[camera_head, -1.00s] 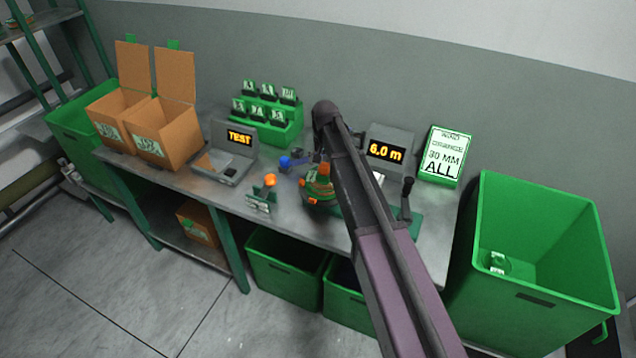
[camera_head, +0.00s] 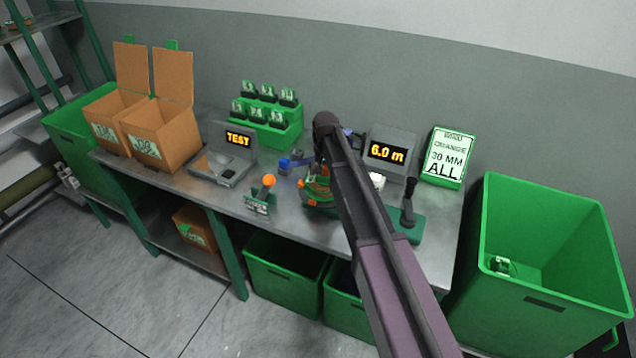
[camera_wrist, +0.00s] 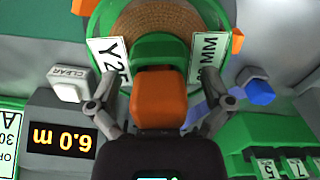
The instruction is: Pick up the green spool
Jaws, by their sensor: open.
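The green spool (camera_head: 318,188) stands on the bench, partly hidden behind my arm in the head view. In the wrist view the spool (camera_wrist: 165,22) shows brown wound webbing, a green rim and white labels, one reading "MM". A green and orange upright piece (camera_wrist: 159,98) rises towards the camera. My gripper (camera_wrist: 160,92) is open, with one finger on each side of the orange piece. A clear gap shows at the right finger; contact at the left finger cannot be told. The fingertips are hidden by my arm in the head view.
A grey display reading 6.0 m (camera_head: 388,152) and a black lever (camera_head: 408,203) stand right of my arm. A blue knob (camera_head: 284,163) and a small orange-topped stand (camera_head: 260,198) are at left. A large green bin (camera_head: 545,250) stands right of the bench (camera_head: 225,190).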

